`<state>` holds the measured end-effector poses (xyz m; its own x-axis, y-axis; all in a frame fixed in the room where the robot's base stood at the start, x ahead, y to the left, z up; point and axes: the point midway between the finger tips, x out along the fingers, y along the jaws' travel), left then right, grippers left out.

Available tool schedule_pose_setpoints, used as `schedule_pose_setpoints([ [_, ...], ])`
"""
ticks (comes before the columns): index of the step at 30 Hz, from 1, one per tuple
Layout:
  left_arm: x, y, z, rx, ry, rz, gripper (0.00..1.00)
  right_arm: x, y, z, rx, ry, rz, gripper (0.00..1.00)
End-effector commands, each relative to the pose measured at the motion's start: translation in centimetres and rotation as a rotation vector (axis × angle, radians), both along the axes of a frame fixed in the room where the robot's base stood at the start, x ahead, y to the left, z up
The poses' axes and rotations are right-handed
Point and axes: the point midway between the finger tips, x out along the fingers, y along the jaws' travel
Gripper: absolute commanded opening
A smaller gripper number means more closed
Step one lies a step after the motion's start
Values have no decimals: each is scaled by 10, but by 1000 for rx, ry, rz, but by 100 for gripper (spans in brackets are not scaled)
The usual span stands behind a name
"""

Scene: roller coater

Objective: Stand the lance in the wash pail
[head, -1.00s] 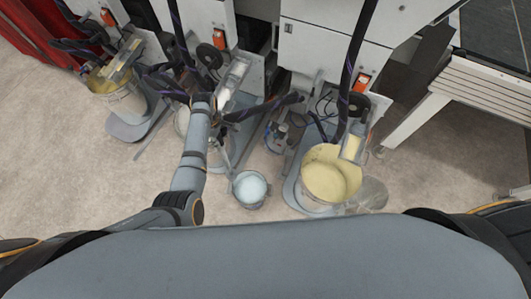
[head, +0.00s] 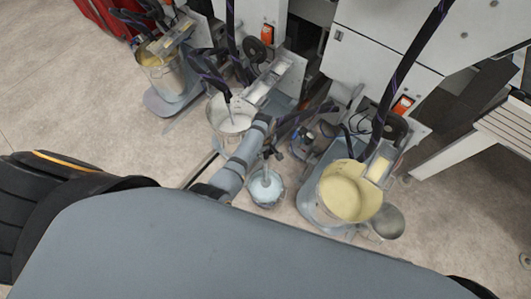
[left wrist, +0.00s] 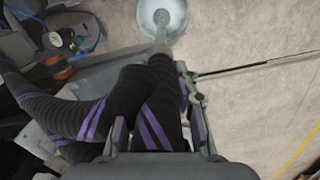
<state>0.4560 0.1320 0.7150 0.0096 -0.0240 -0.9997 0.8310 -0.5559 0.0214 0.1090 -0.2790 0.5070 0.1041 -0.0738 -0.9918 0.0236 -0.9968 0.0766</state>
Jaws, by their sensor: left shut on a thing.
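The wash pail (head: 267,201), small and round with pale bluish liquid, stands on the floor in the middle of the head view. It also shows at the top of the left wrist view (left wrist: 176,12). My left gripper (head: 272,153) is just behind and above the pail. In the left wrist view the gripper (left wrist: 152,100) is shut on the lance with its black, purple-striped hose. The lance's pale end (left wrist: 161,42) overlaps the pail's opening; I cannot tell how deep it reaches. My right gripper is out of view.
A pail of yellow coating (head: 350,192) stands right of the wash pail, and a whitish one (head: 228,118) behind to the left. A tan pail (head: 160,68) is farther left. White machine cabinets line the back.

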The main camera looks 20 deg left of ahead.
Motion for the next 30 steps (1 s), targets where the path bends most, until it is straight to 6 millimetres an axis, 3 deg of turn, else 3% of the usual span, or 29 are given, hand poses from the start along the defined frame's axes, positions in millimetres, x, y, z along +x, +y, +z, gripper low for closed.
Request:
schedule_pose_setpoints([
  [13, 0, -1, 2, 4, 6, -9, 0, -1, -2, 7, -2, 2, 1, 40],
  [30, -1, 0, -81, 4, 6, -9, 0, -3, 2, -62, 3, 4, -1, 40],
])
